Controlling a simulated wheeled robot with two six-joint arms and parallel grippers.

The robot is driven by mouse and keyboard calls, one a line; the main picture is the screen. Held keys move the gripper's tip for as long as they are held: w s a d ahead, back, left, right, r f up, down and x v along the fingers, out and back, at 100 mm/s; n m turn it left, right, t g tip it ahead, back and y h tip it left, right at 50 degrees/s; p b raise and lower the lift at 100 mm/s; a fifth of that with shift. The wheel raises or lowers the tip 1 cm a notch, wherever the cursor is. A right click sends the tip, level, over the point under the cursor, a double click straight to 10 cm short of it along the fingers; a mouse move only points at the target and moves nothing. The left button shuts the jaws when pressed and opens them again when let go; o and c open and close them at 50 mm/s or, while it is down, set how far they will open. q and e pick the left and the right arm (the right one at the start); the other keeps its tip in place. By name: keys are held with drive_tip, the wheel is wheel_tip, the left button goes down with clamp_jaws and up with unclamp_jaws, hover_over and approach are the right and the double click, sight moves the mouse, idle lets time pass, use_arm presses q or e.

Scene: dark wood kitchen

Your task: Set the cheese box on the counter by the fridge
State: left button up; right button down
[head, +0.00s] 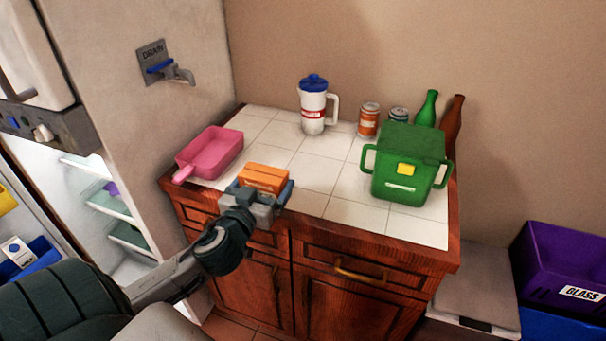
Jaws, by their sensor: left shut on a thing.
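An orange box (264,178), which I take to be the cheese box, is at the front left edge of the white tiled counter (316,171). My left gripper (257,194) is shut on it from the front. I cannot tell whether the box rests on the tiles or is held just above them. The fridge (110,205) stands open at the left, with its shelves showing. My right gripper is not in view.
A pink pan (210,152) lies left of the box. A white jug (313,106), cans (369,120), bottles (427,108) and a green pot (408,165) stand behind and to the right. Tiles right of the box are clear. A purple bin (560,265) is far right.

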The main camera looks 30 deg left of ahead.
use_arm(q)
drive_tip(key=w+d+p, duration=0.1)
drive_tip(key=w, duration=0.2)
drive_tip(key=w+p, duration=0.1)
drive_tip(key=w, duration=0.3)
drive_tip(key=w+d+p, duration=0.1)
drive_tip(key=w, duration=0.2)
drive_tip(key=shift+w+d+f, duration=0.25)
drive_tip(key=shift+d+f, duration=0.05)
drive_tip(key=shift+f, duration=0.05)
drive_tip(key=shift+w+f, duration=0.1)
drive_tip(key=shift+w, duration=0.1)
wheel_tip(320, 180, down, 3)
drive_tip(key=shift+f+p, duration=0.1)
drive_tip(key=shift+p, duration=0.2)
drive_tip(key=shift+f, duration=0.25)
drive_tip(key=o, duration=0.8)
drive_tip(key=shift+o, duration=0.2)
drive_tip(key=shift+s, duration=0.1)
